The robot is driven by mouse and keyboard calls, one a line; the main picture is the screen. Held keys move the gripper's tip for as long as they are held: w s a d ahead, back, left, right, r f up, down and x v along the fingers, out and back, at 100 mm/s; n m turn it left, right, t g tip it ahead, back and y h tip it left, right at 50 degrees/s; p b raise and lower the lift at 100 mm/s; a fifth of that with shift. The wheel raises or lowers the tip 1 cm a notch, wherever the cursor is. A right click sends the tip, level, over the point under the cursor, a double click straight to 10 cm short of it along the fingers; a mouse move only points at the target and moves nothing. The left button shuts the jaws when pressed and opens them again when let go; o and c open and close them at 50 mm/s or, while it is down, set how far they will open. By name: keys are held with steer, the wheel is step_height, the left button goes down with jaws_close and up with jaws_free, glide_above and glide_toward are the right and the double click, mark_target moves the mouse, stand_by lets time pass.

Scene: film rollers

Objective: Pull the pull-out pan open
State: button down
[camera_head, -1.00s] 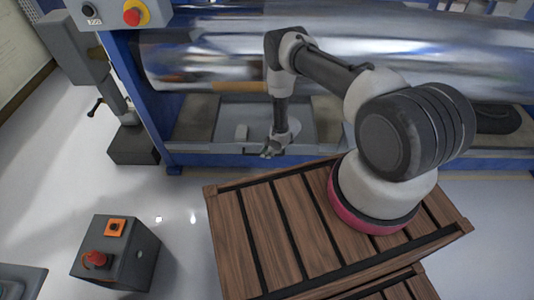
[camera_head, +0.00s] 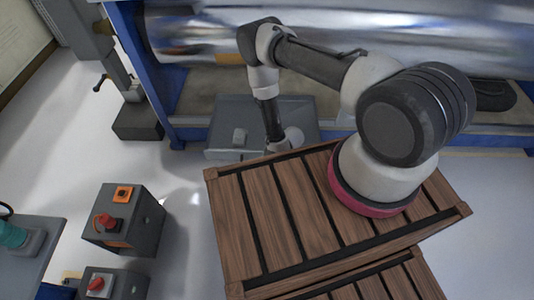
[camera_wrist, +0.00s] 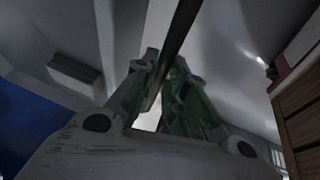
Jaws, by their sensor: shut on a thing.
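The pull-out pan (camera_head: 225,112) is a shallow grey tray under the large shiny roller. In the head view it sticks out past the machine's blue lower beam, towards the wooden deck. My arm reaches down to the pan's near side, where the deck's edge and my own wrist hide the fingertips. In the wrist view my gripper (camera_wrist: 166,70) is shut on a thin dark edge (camera_wrist: 183,22), which appears to be the pan's rim. The pan's pale surface (camera_wrist: 120,25) fills the upper part of that view.
The slatted wooden deck (camera_head: 275,215) lies close to the pan's near side. The shiny roller (camera_head: 215,45) spans above. A blue machine post (camera_head: 150,75) stands left. Control boxes (camera_head: 125,225) stand on the floor at left, with open floor (camera_head: 175,185) between.

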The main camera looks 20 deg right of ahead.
steer(key=shift+s+a, duration=0.2)
steer(key=shift+s, duration=0.4)
steer(key=c, duration=1.5)
jaws_free()
steer(key=shift+o, duration=0.2)
steer(key=v, duration=1.2)
